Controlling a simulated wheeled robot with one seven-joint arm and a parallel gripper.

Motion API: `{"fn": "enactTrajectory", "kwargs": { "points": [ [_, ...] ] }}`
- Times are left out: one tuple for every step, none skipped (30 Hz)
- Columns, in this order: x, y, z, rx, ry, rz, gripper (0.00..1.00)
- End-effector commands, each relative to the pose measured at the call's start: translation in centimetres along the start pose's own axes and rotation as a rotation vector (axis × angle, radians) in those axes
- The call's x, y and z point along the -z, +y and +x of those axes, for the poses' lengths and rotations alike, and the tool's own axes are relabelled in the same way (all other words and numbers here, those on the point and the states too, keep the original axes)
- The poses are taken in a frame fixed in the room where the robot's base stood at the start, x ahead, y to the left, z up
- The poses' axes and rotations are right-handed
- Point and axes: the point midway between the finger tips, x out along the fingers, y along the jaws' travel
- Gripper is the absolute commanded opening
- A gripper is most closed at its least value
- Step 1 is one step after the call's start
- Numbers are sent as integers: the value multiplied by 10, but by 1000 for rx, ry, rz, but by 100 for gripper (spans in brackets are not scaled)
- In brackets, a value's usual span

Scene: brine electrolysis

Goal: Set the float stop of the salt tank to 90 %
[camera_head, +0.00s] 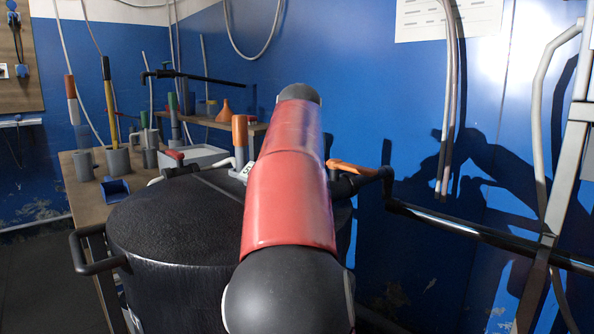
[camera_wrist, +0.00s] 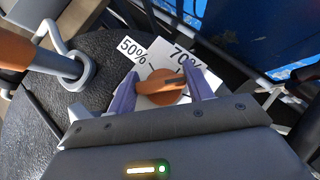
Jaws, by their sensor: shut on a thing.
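The salt tank (camera_head: 165,225) is a large black drum in front of me in the head view; its dark lid (camera_wrist: 50,115) fills much of the wrist view. On the lid a white scale plate (camera_wrist: 198,75) shows "50%" and "70%"; other marks are hidden or cut off. The orange knob (camera_wrist: 154,92) of the float stop sits on the plate, with a dark pointer mark on its right part, toward the "70%" side. My gripper (camera_wrist: 162,88) has its two purple fingers on either side of the knob, shut on it. In the head view my red arm hides gripper and knob.
An orange-topped upright (camera_head: 240,135) with a bent grey pipe stands close left of the gripper. A black pipe with an orange lever (camera_head: 350,167) runs right along the blue wall. A handle (camera_head: 90,255) juts from the tank.

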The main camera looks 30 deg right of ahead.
Motion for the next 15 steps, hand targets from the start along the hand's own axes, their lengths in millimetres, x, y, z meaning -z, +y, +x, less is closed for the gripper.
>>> {"fn": "enactTrajectory", "kwargs": {
  "points": [
    [1, 4, 2, 26, -3, 18, 28],
    [1, 4, 2, 43, -4, 35, 28],
    [0, 3, 2, 67, -4, 59, 28],
    [0, 3, 1, 83, -4, 76, 28],
    [0, 3, 1, 101, -4, 93, 28],
    [-1, 3, 1, 125, -5, 116, 28],
    [-1, 3, 1, 144, -4, 135, 28],
    [-1, 2, 0, 162, -4, 154, 28],
    [-2, 2, 0, 184, -5, 176, 28],
    [-2, 2, -1, 199, -5, 192, 28],
    [-2, 2, -1, 215, -4, 208, 28],
    [-2, 2, -1, 235, -4, 228, 28],
    [-2, 2, -1, 248, -3, 242, 28],
    [-2, 2, -1, 262, -4, 255, 28],
    [-3, 2, -1, 277, -4, 272, 28]
  ]
}}
